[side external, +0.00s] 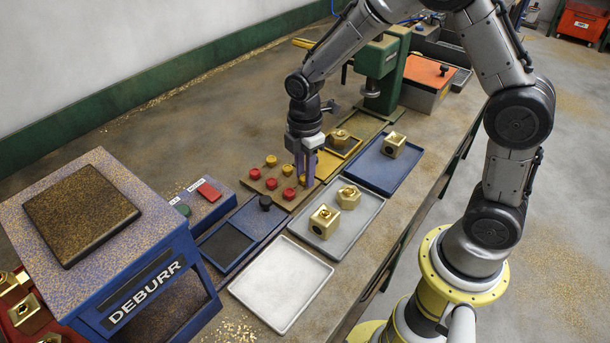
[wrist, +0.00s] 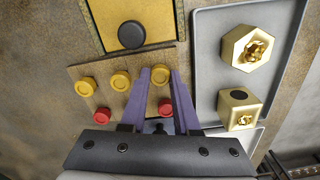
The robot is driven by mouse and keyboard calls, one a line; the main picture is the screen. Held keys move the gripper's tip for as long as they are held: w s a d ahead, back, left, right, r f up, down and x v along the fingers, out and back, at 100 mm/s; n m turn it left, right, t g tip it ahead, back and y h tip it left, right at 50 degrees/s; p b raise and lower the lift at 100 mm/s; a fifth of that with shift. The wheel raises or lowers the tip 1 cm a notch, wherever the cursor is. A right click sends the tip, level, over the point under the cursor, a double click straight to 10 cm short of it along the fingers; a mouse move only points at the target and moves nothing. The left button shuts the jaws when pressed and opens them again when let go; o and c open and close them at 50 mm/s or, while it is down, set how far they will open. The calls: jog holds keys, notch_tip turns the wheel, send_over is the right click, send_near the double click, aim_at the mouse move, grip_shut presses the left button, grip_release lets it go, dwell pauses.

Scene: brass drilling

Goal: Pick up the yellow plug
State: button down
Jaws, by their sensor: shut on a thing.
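My gripper (wrist: 162,74) points down over a brown board (wrist: 95,72) of round plugs, its purple fingers shut on a yellow plug (wrist: 160,76) between the tips. Whether this plug is clear of the board I cannot tell. Two more yellow plugs, one at the far left (wrist: 87,87) and one nearer (wrist: 120,80), sit on the board left of the fingers in the wrist view. In the side external view my gripper (side external: 305,182) is at the board's right end and the held plug is mostly hidden by the fingers.
Red plugs (side external: 271,183) share the board. A grey tray (side external: 372,208) with brass pieces (side external: 324,221) lies close beside it. An empty white tray (side external: 281,284), a blue tray (side external: 375,168) and the blue DEBURR machine (side external: 140,295) stand along the bench. A green drill press (side external: 378,62) stands behind.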

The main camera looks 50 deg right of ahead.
aim_at(304, 177)
jog(key=shift+r, duration=0.45)
notch_tip(304, 177, up, 2)
jog(key=shift+r, duration=0.15)
jog(key=s+r, duration=1.2)
jog(key=s, duration=0.2)
jog(key=shift+d+r, duration=0.4)
